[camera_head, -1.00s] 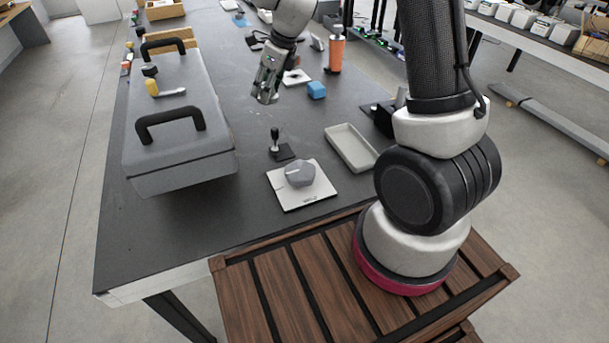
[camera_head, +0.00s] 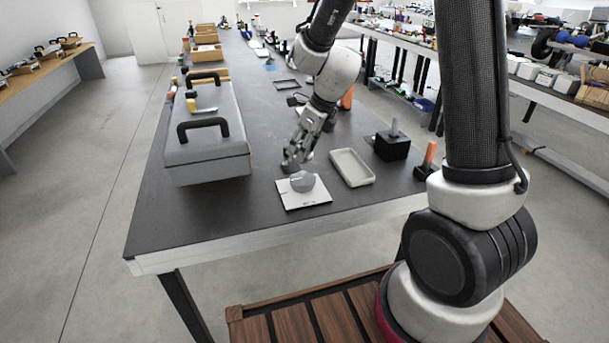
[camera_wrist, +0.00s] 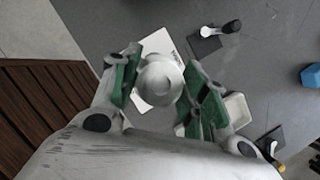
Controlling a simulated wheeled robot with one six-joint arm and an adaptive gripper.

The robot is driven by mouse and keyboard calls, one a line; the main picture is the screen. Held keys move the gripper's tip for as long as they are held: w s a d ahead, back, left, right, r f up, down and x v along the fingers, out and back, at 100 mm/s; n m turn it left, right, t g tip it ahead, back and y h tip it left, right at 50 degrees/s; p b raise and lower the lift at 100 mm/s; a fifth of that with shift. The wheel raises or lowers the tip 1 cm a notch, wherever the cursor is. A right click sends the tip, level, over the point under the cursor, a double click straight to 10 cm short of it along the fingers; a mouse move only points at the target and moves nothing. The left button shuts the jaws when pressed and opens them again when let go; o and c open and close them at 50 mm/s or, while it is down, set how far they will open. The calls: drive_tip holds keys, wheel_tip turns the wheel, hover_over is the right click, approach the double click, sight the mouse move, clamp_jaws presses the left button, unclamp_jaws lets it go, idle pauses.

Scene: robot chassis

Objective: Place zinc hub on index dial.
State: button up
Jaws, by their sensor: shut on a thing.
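My gripper (camera_head: 296,164) is low over the dark table, its tips just behind and above a white square plate (camera_head: 318,197). A grey faceted piece (camera_head: 302,183), which looks like the index dial, sits on that plate. In the wrist view the green-padded fingers (camera_wrist: 163,92) are shut on a round pale-grey piece (camera_wrist: 160,78), which I take for the zinc hub. The hub overlaps the white plate (camera_wrist: 158,43) there and hides the dial. In the head view the hub is hard to separate from the fingertips, and I cannot tell whether it touches the dial.
A large grey case (camera_head: 207,130) with black handles stands left. A shallow pale tray (camera_head: 352,168) lies right of the plate, with a black block (camera_head: 391,147) and an orange-handled tool (camera_head: 428,158) beyond. In the wrist view a blue block (camera_wrist: 311,76) lies far right.

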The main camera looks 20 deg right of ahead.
wheel_tip(320, 180, down, 7)
drive_tip(key=shift+r, duration=0.15)
idle(0.4)
drive_tip(key=o, duration=1.1)
drive_tip(key=shift+o, duration=0.2)
drive_tip(key=shift+r, duration=0.25)
drive_tip(key=s+d+r+n, duration=0.3)
drive_tip(key=s+r+n, duration=0.15)
drive_tip(key=r, duration=0.25)
drive_tip(key=s+d+r+n+h, duration=0.1)
drive_tip(key=s+d+r+n, duration=0.3)
drive_tip(key=r, duration=0.3)
drive_tip(key=s+d+r+n, duration=0.2)
drive_tip(key=s+r+n, duration=0.3)
drive_tip(key=s+r, duration=0.15)
drive_tip(key=s+d+r+n+h, duration=0.1)
drive_tip(key=s+d+n, duration=0.2)
drive_tip(key=s+n, duration=0.3)
drive_tip(key=s+d+r+n+t+h, duration=0.1)
drive_tip(key=s+d+r+n, duration=0.1)
drive_tip(key=s+n, duration=0.4)
drive_tip(key=shift+d+r+n, duration=0.15)
drive_tip(key=shift+d+n, duration=0.3)
drive_tip(key=shift+n, duration=0.3)
